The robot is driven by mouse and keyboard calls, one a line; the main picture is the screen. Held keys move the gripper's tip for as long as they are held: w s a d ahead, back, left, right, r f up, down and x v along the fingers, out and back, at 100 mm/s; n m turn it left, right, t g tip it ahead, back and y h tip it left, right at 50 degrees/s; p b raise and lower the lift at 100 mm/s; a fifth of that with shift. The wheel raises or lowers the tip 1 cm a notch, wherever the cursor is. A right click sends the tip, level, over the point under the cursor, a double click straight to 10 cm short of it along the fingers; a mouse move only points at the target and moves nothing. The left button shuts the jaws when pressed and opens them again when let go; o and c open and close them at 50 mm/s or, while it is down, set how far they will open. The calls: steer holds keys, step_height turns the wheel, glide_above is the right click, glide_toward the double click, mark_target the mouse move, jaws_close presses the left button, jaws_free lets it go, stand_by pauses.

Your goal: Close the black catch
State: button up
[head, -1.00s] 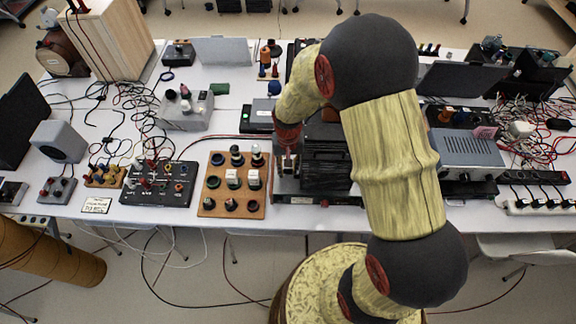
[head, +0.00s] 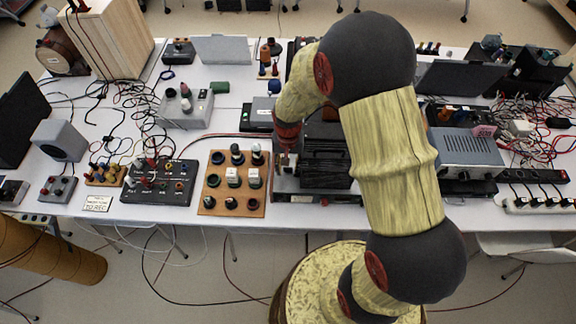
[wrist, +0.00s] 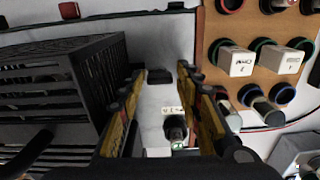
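My gripper (wrist: 160,72) is open, with its yellow-and-black fingers apart on either side of a pale surface in the wrist view. A small black block (wrist: 159,77) shows between the fingertips and may be the black catch; I cannot tell whether it is open or closed. A dark knob with a small white label (wrist: 175,130) shows nearer, between the fingers. In the head view my gripper (head: 286,158) points down beside a black slatted box (head: 325,160); the catch cannot be made out there.
The slatted black box (wrist: 60,80) stands close left of the fingers in the wrist view. A wooden board (head: 211,190) with knobs and white-tipped switches lies left of the gripper. A grey metal unit (head: 468,150) and tangled cables stand to the right.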

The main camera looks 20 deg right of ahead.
steer(key=shift+o, duration=0.8)
